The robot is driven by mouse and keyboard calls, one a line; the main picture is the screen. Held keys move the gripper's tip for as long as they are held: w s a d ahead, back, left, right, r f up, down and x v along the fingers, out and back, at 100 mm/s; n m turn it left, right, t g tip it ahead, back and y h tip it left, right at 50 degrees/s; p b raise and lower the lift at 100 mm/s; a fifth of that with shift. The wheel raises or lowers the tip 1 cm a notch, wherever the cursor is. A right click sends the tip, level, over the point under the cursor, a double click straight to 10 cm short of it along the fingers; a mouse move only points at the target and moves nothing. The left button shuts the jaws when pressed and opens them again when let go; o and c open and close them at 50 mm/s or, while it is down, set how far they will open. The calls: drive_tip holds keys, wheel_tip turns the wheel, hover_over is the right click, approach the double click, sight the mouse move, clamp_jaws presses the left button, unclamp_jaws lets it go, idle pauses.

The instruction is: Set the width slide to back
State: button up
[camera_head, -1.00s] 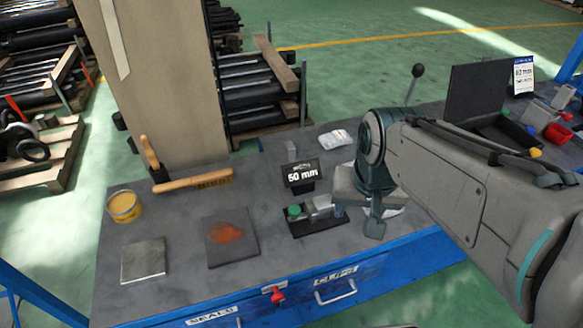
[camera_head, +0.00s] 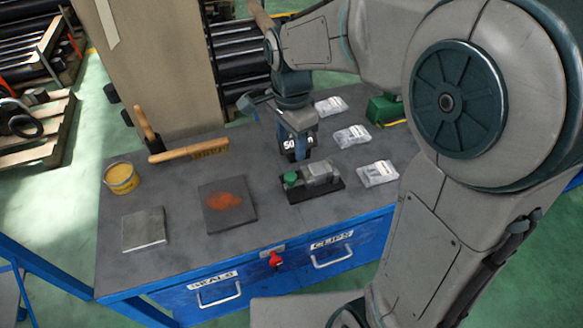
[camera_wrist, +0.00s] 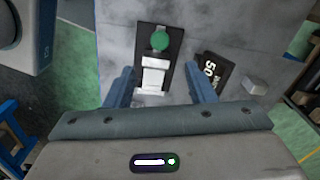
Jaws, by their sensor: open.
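The width slide device stands on the workbench (camera_head: 268,160), a black base (camera_head: 328,188) with a grey metal block (camera_head: 316,173) and a round green knob (camera_head: 291,178) at its left end. My gripper (camera_head: 297,153) points down just behind the device, its fingers apart and empty. In the wrist view the metal slide block (camera_wrist: 155,75) and green knob (camera_wrist: 159,41) lie ahead, between the lines of the two blue fingers (camera_wrist: 160,87). The fingers appear apart from the block; their height above it is unclear. The 50 mm sign (camera_wrist: 211,72) is mostly hidden by my gripper in the head view.
Clear packets (camera_head: 377,173) lie right of the device, with a green box (camera_head: 387,108) beyond. A stained dark plate (camera_head: 228,205), metal plate (camera_head: 144,229), yellow tin (camera_head: 121,177) and wooden-handled brush (camera_head: 190,151) lie left. A cardboard-coloured column (camera_head: 150,70) rises behind.

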sight(291, 175)
wheel_tip(291, 175, down, 10)
drive_tip(key=shift+f, duration=0.1)
idle(0.4)
clamp_jaws()
